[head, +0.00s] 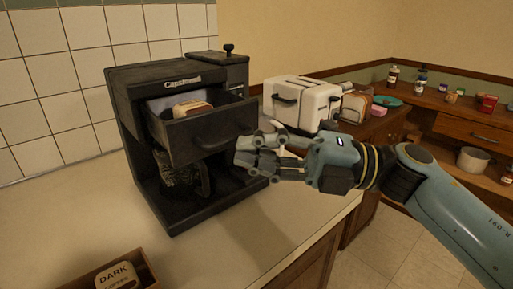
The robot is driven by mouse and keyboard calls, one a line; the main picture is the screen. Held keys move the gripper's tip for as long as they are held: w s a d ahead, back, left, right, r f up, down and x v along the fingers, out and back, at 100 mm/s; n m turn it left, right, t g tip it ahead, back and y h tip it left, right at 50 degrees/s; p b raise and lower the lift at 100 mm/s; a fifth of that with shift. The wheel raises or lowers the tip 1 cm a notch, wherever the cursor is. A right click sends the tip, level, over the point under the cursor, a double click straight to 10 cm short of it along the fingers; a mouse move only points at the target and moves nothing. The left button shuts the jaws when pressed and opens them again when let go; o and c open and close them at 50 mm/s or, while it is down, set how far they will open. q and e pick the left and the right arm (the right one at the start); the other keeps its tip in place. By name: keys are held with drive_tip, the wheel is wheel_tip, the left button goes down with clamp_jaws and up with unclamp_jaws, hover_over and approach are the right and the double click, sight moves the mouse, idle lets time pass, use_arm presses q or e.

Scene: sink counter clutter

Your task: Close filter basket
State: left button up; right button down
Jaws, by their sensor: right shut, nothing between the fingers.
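The black coffee maker (122,110) stands on the counter at the left. Its filter basket (203,138) is a drawer at the upper front and is pulled out. A white filter lining and a tan-and-brown item (193,108) show inside it. My right gripper (248,157) is shut and empty, just in front of the drawer's lower right front, near its handle. I cannot tell whether it touches the drawer front. A dark glass carafe (185,178) sits below the drawer, partly hidden. My left gripper is not in view.
A white toaster (318,100) stands behind my right gripper. An open box (88,278) with a container labelled "DARK" (117,274) sits at the lower left. The counter (225,255) in front of the coffee maker is clear. Shelves with jars and a pot (473,159) are at the far right.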

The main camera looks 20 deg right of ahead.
sight(213, 124)
drive_tip(key=w+a, duration=0.1)
drive_tip(key=w, duration=0.2)
drive_tip(key=w+a+b, duration=0.1)
drive_tip(key=w, duration=0.2)
drive_tip(key=w+a+b, duration=0.1)
drive_tip(key=w, duration=0.3)
drive_tip(key=shift+a, duration=0.3)
drive_tip(key=shift+r, duration=0.1)
